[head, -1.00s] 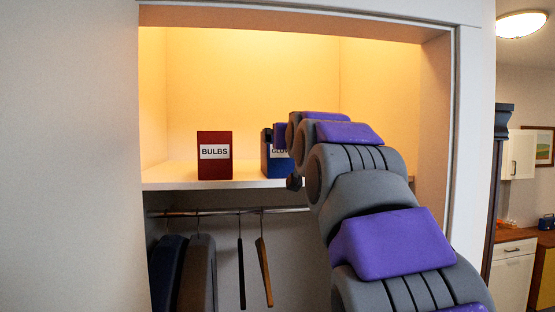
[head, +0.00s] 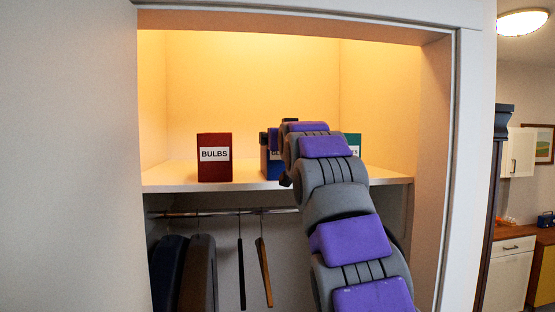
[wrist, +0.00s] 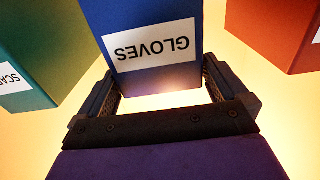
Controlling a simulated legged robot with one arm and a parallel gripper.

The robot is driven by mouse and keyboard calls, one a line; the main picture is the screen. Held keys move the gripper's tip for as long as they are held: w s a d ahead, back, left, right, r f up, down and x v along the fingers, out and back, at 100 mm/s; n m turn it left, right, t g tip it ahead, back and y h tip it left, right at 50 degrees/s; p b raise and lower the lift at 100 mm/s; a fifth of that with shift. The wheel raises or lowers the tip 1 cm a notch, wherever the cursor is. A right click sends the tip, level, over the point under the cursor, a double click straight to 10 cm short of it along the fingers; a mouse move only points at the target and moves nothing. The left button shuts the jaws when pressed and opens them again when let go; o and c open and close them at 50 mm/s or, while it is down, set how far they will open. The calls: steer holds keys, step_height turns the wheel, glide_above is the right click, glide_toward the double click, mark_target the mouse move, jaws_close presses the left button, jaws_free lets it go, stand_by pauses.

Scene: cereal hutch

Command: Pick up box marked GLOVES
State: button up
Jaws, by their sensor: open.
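The blue box marked GLOVES (wrist: 155,20) shows upside down in the wrist view, its white label facing my gripper (wrist: 160,78). My gripper's jaws are open, one finger along each side of the box, with a lit gap between the box and the palm. Whether either finger touches the box I cannot tell. In the head view the blue box (head: 264,165) stands on the closet shelf, mostly hidden behind my arm.
A red box marked BULBS (head: 214,168) stands left of it on the shelf (head: 185,182). A green box (head: 355,142) stands to the right, partly behind my arm; its label reads SCA... in the wrist view (wrist: 45,50). Hangers and clothes (head: 197,270) hang below.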

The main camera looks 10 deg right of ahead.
steer(key=shift+w+r, duration=0.1)
steer(key=w+p, duration=0.3)
steer(key=w, duration=0.2)
steer(key=shift+w+p, duration=0.1)
steer(key=shift+p, duration=0.2)
steer(key=c, duration=1.1)
